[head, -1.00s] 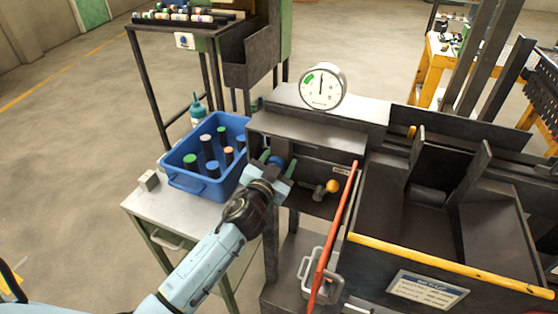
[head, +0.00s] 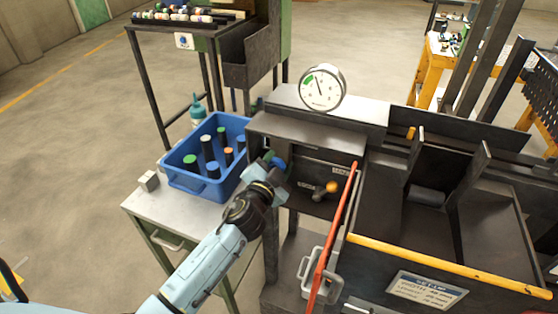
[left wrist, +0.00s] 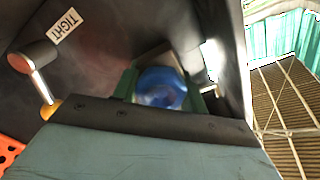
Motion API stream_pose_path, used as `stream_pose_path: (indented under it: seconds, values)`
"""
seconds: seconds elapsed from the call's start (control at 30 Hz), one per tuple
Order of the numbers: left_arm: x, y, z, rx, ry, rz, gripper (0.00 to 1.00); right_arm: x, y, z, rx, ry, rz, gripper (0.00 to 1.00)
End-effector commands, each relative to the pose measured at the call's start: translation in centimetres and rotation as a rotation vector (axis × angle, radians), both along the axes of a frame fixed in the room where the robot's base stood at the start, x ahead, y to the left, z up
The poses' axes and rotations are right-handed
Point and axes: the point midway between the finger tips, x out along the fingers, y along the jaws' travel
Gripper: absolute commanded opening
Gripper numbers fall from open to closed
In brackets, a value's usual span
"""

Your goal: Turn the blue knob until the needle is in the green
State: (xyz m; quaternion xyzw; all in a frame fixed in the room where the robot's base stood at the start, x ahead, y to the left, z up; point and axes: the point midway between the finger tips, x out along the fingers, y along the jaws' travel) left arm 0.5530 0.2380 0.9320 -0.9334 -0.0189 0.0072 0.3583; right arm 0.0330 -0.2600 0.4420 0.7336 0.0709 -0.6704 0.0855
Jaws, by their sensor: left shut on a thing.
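The blue knob (head: 278,162) is on the front of the dark machine, and it shows large in the left wrist view (left wrist: 160,88). My left gripper (head: 270,169) is shut on the knob, with green fingers on both sides of it in the wrist view. The round white gauge (head: 322,88) stands on top of the machine. Its thin dark needle leans up and left of vertical, close to the right end of the green patch (head: 308,80). I cannot tell whether the tip touches the green. My right gripper is not in view.
An orange-tipped lever (head: 331,187) sits right of the knob, and a red bar (head: 332,235) slants in front.

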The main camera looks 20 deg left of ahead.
Motion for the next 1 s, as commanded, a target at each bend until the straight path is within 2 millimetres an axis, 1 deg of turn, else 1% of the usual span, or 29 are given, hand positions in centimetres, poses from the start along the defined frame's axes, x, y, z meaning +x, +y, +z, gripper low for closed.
stream_pose_path:
  seconds: [0.2, 0.5, 0.73, 1.0]
  values:
    - [0.0, 0.0, 0.0, 0.198, 0.009, 0.001, 0.2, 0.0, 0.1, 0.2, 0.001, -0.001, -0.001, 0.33]
    - [0.0, -0.1, -0.1, 0.413, 0.017, -0.001, 0.2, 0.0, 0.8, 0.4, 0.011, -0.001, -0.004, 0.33]
    - [0.0, -0.1, -0.2, 0.509, 0.022, 0.0, 0.2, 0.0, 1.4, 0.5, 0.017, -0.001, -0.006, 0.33]
    - [0.0, -0.1, -0.2, 0.547, 0.024, 0.0, 0.2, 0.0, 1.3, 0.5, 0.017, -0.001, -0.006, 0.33]
